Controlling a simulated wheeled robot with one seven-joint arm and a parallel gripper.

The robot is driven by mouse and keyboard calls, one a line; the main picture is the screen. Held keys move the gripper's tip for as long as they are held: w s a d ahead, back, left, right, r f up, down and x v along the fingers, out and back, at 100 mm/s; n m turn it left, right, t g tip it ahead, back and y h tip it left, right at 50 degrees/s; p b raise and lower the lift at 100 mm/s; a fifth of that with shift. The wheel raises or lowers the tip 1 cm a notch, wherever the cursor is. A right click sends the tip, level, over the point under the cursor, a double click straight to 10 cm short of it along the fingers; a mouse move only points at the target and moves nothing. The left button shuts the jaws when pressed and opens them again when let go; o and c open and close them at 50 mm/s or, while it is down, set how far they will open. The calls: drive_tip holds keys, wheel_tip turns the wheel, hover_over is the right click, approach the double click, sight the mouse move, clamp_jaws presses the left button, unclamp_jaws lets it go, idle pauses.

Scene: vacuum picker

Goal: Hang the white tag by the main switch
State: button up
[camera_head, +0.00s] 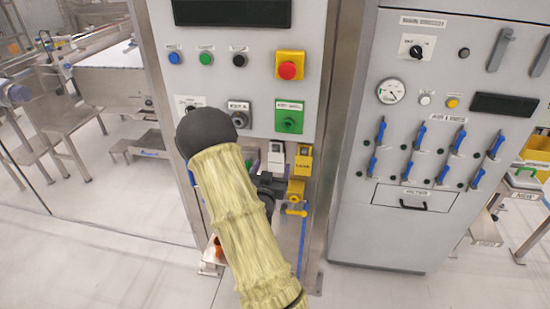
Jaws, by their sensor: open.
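A white tag-like piece (276,158) hangs low on the front of the middle cabinet, just left of a similar yellow piece (301,163). My gripper (268,184), dark and mostly hidden by my sleeved arm, is just below the white piece. It is open; whether it touches the piece cannot be told. A black rotary switch (416,47) sits at the upper left of the right cabinet, under a small label (422,21) too blurred to read surely. Another dial on the middle cabinet is partly hidden by my arm, so which one is the main switch is unclear.
The right cabinet has several blue levers (381,132), a gauge (390,91) and a drawer (413,199). Floor between the cabinets is narrow.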

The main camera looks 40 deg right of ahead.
sight(276, 153)
drive_tip(key=x, duration=0.6)
drive_tip(key=shift+w+p, duration=0.15)
drive_tip(key=shift+p, duration=0.15)
drive_tip(key=shift+d, duration=0.1)
drive_tip(key=c, duration=1)
drive_tip(key=shift+c, duration=0.3)
drive_tip(key=shift+r, duration=0.45)
drive_tip(key=shift+s+a, duration=0.25)
drive_tip(key=shift+a, duration=0.05)
drive_tip(key=b+v, duration=0.1)
drive_tip(key=v, duration=0.3)
drive_tip(key=shift+s+a, duration=0.15)
drive_tip(key=shift+s, duration=0.1)
